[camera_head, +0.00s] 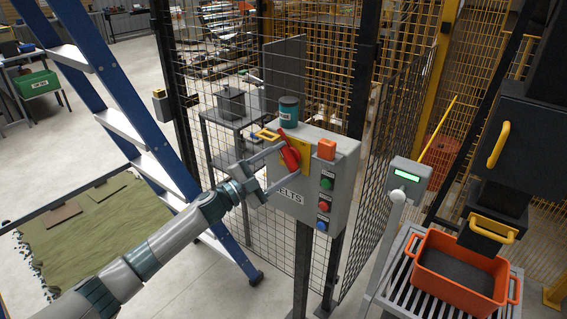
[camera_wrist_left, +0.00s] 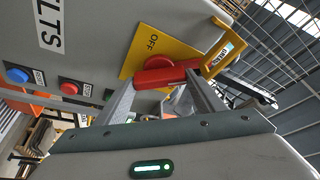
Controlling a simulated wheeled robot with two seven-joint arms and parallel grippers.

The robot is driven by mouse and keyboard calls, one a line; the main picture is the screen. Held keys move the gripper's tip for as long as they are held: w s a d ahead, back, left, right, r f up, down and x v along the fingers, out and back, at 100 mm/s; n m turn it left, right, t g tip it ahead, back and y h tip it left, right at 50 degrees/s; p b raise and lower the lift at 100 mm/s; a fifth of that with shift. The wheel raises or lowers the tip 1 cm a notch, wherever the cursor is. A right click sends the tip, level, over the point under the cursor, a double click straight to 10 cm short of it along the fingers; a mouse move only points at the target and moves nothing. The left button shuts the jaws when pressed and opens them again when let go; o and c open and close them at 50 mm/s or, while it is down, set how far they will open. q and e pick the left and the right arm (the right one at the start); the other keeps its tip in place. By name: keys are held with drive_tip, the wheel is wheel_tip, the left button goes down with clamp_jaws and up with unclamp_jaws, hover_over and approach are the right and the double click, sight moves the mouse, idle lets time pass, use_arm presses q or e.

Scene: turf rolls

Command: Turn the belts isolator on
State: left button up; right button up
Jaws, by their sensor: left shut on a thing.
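The belts isolator is a grey box (camera_head: 325,185) with a "BELTS" label, on a post by the mesh fence. Its red handle (camera_head: 291,156) sits on a yellow plate (camera_head: 304,146) and stands nearly upright, its top leaning left. In the left wrist view the red handle (camera_wrist_left: 165,75) lies across the yellow plate (camera_wrist_left: 140,68), which reads "OFF". My left gripper (camera_head: 281,163) reaches in from the left, its fingers shut on the handle. My right gripper is not seen.
A blue ladder (camera_head: 120,100) stands left. A control post (camera_head: 405,175) and orange crate (camera_head: 462,276) are right.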

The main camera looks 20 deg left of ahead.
use_arm(q)
drive_tip(key=m+g+p, duration=0.1)
drive_tip(key=m, duration=0.3)
drive_tip(key=shift+r+g+p, duration=0.2)
drive_tip(key=shift+g+p, duration=0.15)
drive_tip(key=shift+g, duration=0.05)
drive_tip(key=shift+m+g+y+p, duration=0.3)
drive_tip(key=shift+m+p, duration=0.4)
drive_tip(key=shift+m, duration=0.5)
drive_tip(key=shift+f+m+p, duration=0.15)
drive_tip(key=shift+m+p, duration=0.25)
drive_tip(key=shift+m, duration=0.2)
drive_tip(key=o, duration=1.1)
drive_tip(key=shift+c, duration=0.2)
drive_tip(key=shift+a, duration=0.1)
